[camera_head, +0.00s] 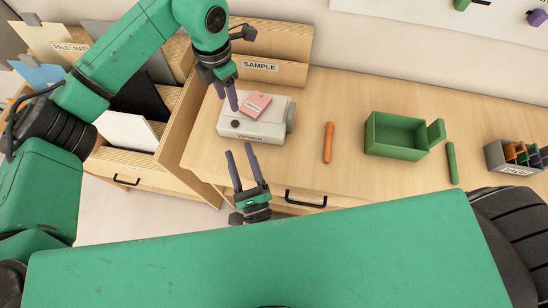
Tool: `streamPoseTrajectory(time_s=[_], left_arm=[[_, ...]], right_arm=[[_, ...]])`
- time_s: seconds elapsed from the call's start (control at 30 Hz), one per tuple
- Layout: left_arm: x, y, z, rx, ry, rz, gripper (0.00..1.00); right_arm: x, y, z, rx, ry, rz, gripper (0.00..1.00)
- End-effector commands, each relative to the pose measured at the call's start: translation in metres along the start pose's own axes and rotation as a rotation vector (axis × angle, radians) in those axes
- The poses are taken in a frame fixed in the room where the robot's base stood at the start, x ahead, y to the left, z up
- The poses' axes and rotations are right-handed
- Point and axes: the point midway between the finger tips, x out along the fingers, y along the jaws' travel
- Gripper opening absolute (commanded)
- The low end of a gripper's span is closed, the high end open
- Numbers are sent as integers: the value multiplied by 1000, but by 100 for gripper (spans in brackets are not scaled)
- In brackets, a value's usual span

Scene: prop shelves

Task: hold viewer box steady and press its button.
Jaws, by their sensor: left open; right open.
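The viewer box (268,130) is a pale grey box labelled VIEWER, standing on the wooden desk, with a round part at its right end. A small dark round button (236,123) shows on its left part. A pink card (255,105) lies on top of the box. My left gripper (227,103) is open and empty, pointing down over the box's left back corner; I cannot tell if it touches. My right gripper (239,149) is open and empty, its fingers pointing up in the picture, just in front of the box's front edge.
An orange stick (328,143), an open green box (393,150), a green stick (452,163) and a grey divided holder (498,157) stand or lie to the right. A wooden SAMPLE rack (275,74) is behind. An open drawer with boards (128,130) is at left.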

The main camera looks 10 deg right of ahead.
Motion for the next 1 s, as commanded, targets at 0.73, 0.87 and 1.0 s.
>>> streamPoseTrajectory(time_s=[0.73, 0.87, 1.0], left_arm=[[0, 0, 0, 0, 0, 0, 50], [0, 0, 0, 0, 0, 0, 50], [0, 0, 0, 0, 0, 0, 50]], right_arm=[[41, -105, -109, 447, 358, -433, 59], [66, -114, -121, 446, 358, -432, 59], [83, -120, -131, 447, 361, -432, 59]])
